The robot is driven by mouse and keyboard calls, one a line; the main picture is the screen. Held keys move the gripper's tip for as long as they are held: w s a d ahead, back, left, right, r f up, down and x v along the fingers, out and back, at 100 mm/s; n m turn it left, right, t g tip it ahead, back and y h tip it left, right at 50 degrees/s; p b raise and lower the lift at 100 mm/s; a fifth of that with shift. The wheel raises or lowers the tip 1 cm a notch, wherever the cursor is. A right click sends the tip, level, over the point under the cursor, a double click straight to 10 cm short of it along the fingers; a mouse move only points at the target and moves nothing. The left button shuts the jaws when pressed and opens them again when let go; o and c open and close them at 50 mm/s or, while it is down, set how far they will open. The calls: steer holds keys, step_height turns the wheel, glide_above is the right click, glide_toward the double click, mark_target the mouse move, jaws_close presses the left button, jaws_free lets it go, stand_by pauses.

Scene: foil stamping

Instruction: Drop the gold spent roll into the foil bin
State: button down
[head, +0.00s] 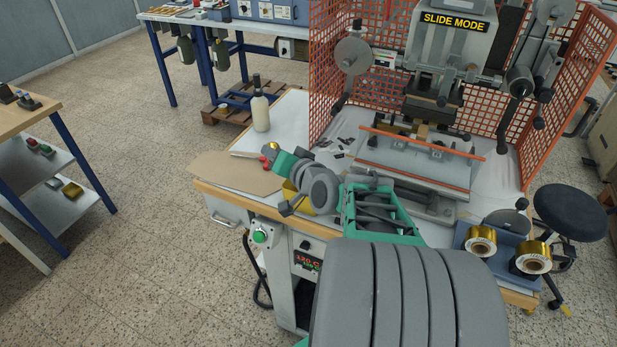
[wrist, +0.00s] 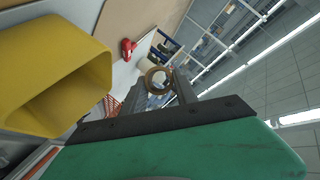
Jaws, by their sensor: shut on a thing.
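The gold spent roll (wrist: 151,77) shows in the wrist view as a small gold-brown ring with an open core. My gripper (wrist: 160,84) is shut on it at the fingertips. In the head view my gripper (head: 274,153) is over the back left part of the bench, with the gold roll (head: 271,147) at its tip. A yellow open-topped bin (wrist: 45,65), which looks like the foil bin, fills the left of the wrist view. In the head view most of the bin (head: 322,207) is hidden behind my wrist. The roll appears apart from the bin.
A red-handled tool (wrist: 128,49) lies on the bench near a brown board (head: 225,172). A white bottle (head: 260,108) stands behind. The stamping press (head: 425,140) with its orange mesh guard (head: 333,80) is at right. A blue holder (head: 505,241) carries two gold rolls.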

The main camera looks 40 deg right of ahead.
steer(key=s+d+r+n+y+p, duration=0.2)
steer(key=s+d+r+p, duration=0.1)
steer(key=s+d+r, duration=0.4)
step_height(320, 180, down, 6)
steer(key=b, duration=0.4)
steer(key=shift+s+a+f+y, duration=0.2)
steer(key=shift+y, duration=0.1)
steer(key=c, duration=0.9)
jaws_free()
steer(key=v, duration=0.7)
steer(key=shift+s+r, duration=0.1)
steer(key=shift+s, duration=0.3)
